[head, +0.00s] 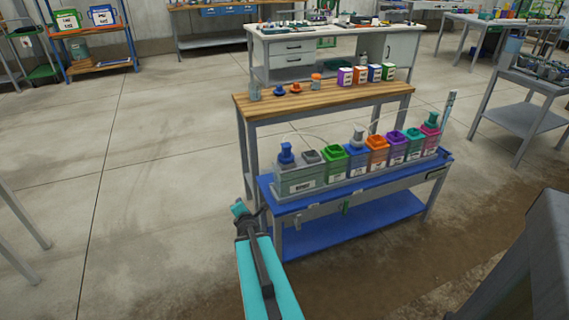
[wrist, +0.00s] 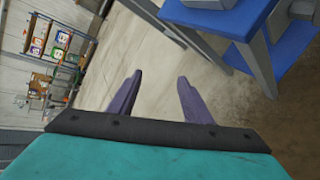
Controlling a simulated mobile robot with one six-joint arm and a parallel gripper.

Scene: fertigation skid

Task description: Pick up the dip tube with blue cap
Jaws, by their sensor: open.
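A blue cap (head: 286,152) stands upright on the leftmost container in the row on the blue bench, possibly the top of the dip tube; any tube below it is hidden. A smaller blue piece (head: 279,90) sits on the wooden bench behind; I cannot tell whether it has a tube. My gripper (wrist: 158,84) is open and empty, with bare floor between its two purple fingers in the wrist view. In the head view, the end of my teal arm is left of the blue bench, apart from the containers. Neither blue cap shows in the wrist view.
The blue bench (head: 385,211) carries several coloured open containers in a tight row; its edge and leg also show in the wrist view (wrist: 215,18). The wooden bench (head: 335,97) behind holds small bottles and labelled boxes. Floor to the left is clear.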

